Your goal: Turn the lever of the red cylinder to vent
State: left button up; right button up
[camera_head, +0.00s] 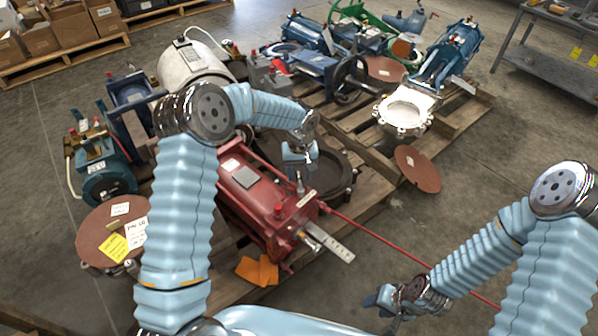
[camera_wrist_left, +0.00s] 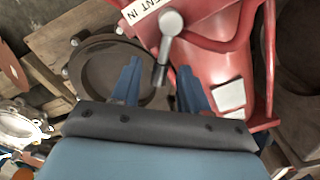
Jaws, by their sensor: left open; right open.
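The red cylinder (camera_head: 238,190) lies on the wooden pallet in the middle of the head view. Its lever (camera_wrist_left: 168,48) shows in the left wrist view as a round metal hub with a short arm ending in a dark tip. A white label (camera_wrist_left: 152,10), partly cut off and reading "ENT IN", is beside the hub. My left gripper (camera_head: 300,172) is over the cylinder's upper right side. In the left wrist view its open fingers (camera_wrist_left: 158,68) stand either side of the lever's tip; I cannot tell whether they touch it. My right gripper (camera_head: 388,302) is open and empty, low over the floor.
A dark round flange (camera_wrist_left: 115,68) lies beside the cylinder. A thin red rod (camera_head: 385,242) runs from the cylinder toward the lower right. Blue valves (camera_head: 310,62), a white tank (camera_head: 190,62) and brown discs (camera_head: 418,168) crowd the pallets.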

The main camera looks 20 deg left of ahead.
pick_arm(q)
jog(key=shift+c, duration=0.3)
grip_shut()
jog(key=shift+s+a+n+b, duration=0.35)
jog(key=shift+a+n+b, duration=0.15)
jog(key=shift+n, duration=0.8)
jog(key=shift+s+a+n+b, duration=0.35)
jog(key=shift+n+b, duration=0.2)
jog(key=shift+n, duration=0.75)
jog(key=shift+s+a+n+b, duration=0.35)
jog(key=shift+a+n+b, duration=0.15)
jog(key=shift+n, duration=0.8)
jog(key=shift+r, duration=0.1)
